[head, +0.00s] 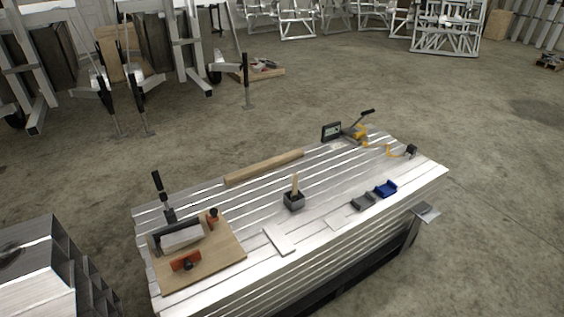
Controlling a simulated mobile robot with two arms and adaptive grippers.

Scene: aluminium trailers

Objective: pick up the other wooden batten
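One wooden batten (264,168) lies along the far edge of the slatted aluminium bench (330,190), left of its middle. It is pale brown and lies slightly slanted, its right end farther away. I cannot make out a second batten of this kind on the bench. Neither of my grippers shows in the head view.
A wooden board (215,262) with clamps and a grey block (182,238) covers the bench's left end. A dark pot (294,201) with a wooden handle stands mid-bench. A metal stack (40,270) stands at lower left.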

